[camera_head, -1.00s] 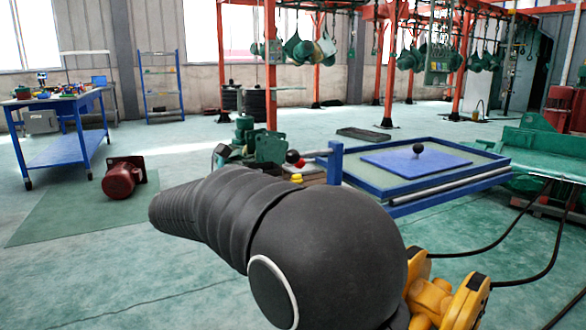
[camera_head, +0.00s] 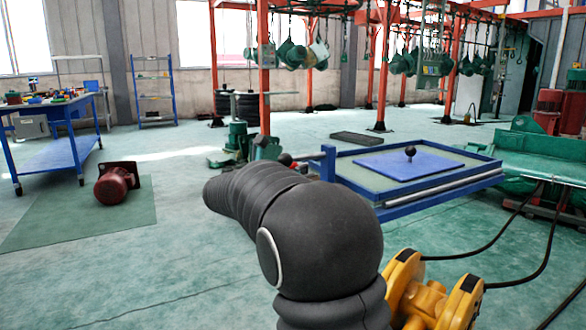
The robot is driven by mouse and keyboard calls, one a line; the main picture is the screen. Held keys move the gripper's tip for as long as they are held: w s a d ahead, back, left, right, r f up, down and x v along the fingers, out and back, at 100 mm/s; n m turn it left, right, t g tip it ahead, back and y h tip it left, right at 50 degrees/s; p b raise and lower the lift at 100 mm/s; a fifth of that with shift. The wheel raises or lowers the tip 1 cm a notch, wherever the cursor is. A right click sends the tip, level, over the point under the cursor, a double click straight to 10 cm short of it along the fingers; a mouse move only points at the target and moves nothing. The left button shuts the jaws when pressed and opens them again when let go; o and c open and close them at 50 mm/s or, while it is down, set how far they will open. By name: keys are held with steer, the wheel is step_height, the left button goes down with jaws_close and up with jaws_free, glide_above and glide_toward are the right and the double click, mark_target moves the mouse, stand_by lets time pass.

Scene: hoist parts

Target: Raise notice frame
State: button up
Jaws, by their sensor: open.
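A flat blue panel (camera_head: 385,168) with a black ball knob (camera_head: 410,152) lies level inside a low blue-rimmed table (camera_head: 440,194). It may be the notice frame, but no lettering is legible. My black-sleeved arm (camera_head: 325,235) fills the lower middle of the view, in front of the table's near left corner. Its ribbed part reaches to the left. My gripper's fingers do not show, so where they are relative to the panel cannot be seen.
A yellow machine (camera_head: 430,292) stands close at the right of my arm, with black cables (camera_head: 540,262) on the floor. A red motor (camera_head: 116,183) lies on a green mat at left. A blue workbench (camera_head: 60,155) stands farther left. Open floor lies at lower left.

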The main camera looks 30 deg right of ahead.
steer(key=shift+w+d, duration=0.15)
steer(key=shift+d, duration=0.1)
jaws_close()
steer(key=shift+r, duration=0.15)
